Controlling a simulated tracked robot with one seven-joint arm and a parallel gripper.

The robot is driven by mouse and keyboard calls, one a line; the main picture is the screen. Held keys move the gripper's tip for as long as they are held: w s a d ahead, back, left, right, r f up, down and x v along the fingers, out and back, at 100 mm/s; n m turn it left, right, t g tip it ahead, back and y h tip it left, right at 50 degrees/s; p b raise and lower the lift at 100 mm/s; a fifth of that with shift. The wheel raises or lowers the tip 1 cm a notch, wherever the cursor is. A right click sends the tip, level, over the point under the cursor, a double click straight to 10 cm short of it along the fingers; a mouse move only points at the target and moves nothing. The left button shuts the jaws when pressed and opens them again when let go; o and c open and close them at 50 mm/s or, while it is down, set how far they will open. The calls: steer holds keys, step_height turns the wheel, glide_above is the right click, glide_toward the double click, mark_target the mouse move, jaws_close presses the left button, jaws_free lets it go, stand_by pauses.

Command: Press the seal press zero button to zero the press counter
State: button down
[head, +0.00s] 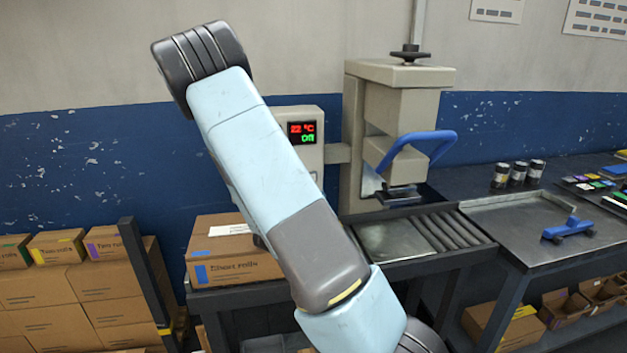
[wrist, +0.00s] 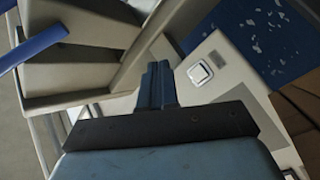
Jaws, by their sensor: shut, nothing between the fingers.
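The seal press (head: 400,85) is a beige machine with a blue handle (head: 418,145) in the head view; the handle also shows at the left of the wrist view (wrist: 35,45). A beige control box (head: 322,150) with a lit display stands left of the press, partly behind my arm. In the wrist view, a pale square button (wrist: 199,73) in a dark frame sits on a beige panel. My gripper (wrist: 158,80) is shut and empty, its fingertips left of the button in the picture. A gap to the panel cannot be judged. The head view does not clearly show my gripper.
A roller table (head: 440,232) lies before the press. A metal tray (head: 510,222) with a blue-handled tool (head: 568,229) is to the right. A cardboard box (head: 235,265) stands below the control box. My arm crosses the middle of the head view.

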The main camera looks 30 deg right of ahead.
steer(key=w+d, duration=0.2)
steer(key=w, duration=0.6)
steer(key=shift+w+d, duration=0.2)
steer(key=shift+w, duration=0.15)
stand_by(2.0)
steer(key=shift+w+d, duration=0.1)
steer(key=shift+w, duration=0.2)
steer(key=shift+w+d, duration=0.15)
steer(key=shift+w, duration=0.25)
stand_by(0.8)
steer(key=shift+s, duration=0.15)
steer(key=shift+s+a, duration=0.25)
steer(key=shift+s, duration=0.45)
steer(key=shift+s+a, duration=0.25)
steer(key=shift+s, duration=0.55)
steer(key=shift+s+a, duration=0.2)
steer(key=shift+s, duration=0.6)
steer(key=shift+s+a, duration=0.25)
steer(key=shift+s, duration=0.55)
steer(key=shift+r, duration=0.1)
